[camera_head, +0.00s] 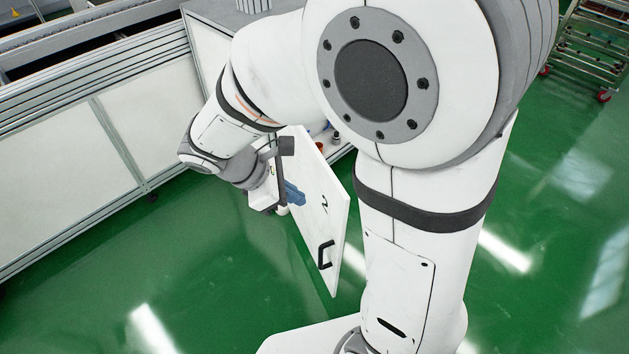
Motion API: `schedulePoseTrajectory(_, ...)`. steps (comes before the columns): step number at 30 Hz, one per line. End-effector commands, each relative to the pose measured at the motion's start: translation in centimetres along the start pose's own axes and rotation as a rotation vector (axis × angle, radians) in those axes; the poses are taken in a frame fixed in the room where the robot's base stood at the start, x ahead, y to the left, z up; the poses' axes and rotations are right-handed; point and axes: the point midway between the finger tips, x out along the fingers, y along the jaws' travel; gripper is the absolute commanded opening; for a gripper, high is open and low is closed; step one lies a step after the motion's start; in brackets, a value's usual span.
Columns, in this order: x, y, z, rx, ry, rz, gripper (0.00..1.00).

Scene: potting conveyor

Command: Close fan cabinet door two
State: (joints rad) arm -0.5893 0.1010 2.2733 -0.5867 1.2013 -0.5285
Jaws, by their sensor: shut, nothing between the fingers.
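The fan cabinet door (318,205) is a white panel marked with a "2", with a black handle (325,254) near its lower free end. It stands open, swung out from the cabinet over the green floor. My gripper (294,193) is at the door's left side, its blue fingers shut and empty, close to the panel's face. I cannot tell whether the fingers touch the door. My arm hides most of the cabinet opening and the door's hinge side.
A long white-panelled conveyor frame (70,150) runs along the left. A small orange-brown object (320,146) shows behind the door's top edge. A metal rack cart (592,50) with red casters stands at the far right. The green floor (215,270) left of the door is clear.

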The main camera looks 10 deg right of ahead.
Motion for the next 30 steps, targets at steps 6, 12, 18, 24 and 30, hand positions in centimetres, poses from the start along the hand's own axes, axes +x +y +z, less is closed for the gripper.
schedulePoseTrajectory(6,1.6,0.7,-4.7,-0.235,-0.123,0.082,0.00)
schedulePoseTrajectory(12,3.0,0.9,-4.6,-0.256,-0.138,0.087,0.00)
schedulePoseTrajectory(18,7.1,1.2,-4.2,-0.253,-0.137,0.084,0.00)
schedulePoseTrajectory(24,11.4,1.6,-3.7,-0.253,-0.136,0.084,0.00)
schedulePoseTrajectory(30,13.1,2.4,-1.6,-0.250,-0.133,0.087,0.00)
